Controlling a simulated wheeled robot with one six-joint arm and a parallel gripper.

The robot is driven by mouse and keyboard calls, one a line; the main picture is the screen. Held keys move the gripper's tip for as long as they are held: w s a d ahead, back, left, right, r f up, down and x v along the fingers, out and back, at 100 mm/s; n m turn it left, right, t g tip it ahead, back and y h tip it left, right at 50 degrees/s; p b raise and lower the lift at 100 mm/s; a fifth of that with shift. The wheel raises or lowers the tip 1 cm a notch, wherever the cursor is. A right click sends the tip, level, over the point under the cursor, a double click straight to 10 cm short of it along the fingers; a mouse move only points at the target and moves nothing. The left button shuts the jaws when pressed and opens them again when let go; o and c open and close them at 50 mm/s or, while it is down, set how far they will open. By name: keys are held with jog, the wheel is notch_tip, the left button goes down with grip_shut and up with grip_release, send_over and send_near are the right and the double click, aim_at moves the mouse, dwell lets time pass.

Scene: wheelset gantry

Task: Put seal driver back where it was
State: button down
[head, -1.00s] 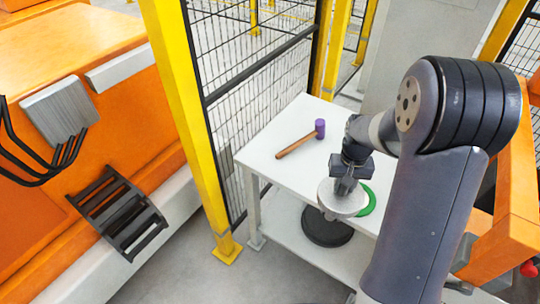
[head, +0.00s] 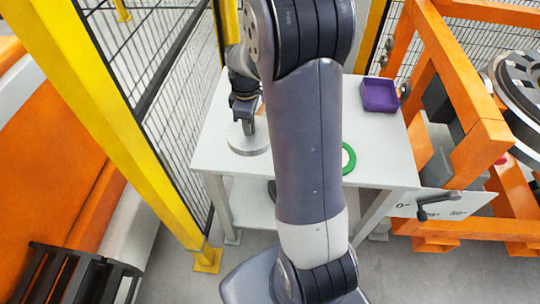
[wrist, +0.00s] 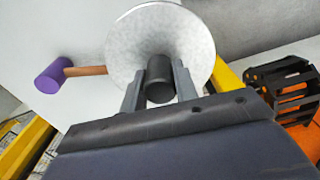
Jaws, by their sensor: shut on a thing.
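The seal driver is a pale grey metal disc (head: 248,142) with a dark cylindrical handle (wrist: 160,92). My gripper (head: 247,124) is shut on the handle, one finger on each side, and also shows in the wrist view (wrist: 159,84). The disc is at the left part of the white table (head: 215,152); I cannot tell whether it touches the top. A green ring (head: 349,158) lies on the table to the right of my arm, apart from the disc.
A purple-headed mallet (wrist: 52,75) is near the disc in the wrist view. A purple bin (head: 380,95) stands at the table's back right. A yellow post (head: 110,120) and mesh fence border the left. An orange frame (head: 470,100) stands right. My arm hides the table's middle.

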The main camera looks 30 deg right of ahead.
jog(key=s+d+n+b, duration=0.1)
jog(key=d+n+b, duration=0.4)
jog(key=n, duration=0.5)
jog(key=f, duration=0.3)
jog(key=d+f+p, duration=0.1)
jog(key=f, duration=0.6)
jog(key=shift+s+d+p, duration=0.15)
jog(key=shift+s+p, duration=0.05)
jog(key=shift+p, duration=0.15)
jog(key=shift+f, duration=0.15)
jog(key=c, duration=1.1)
grip_release()
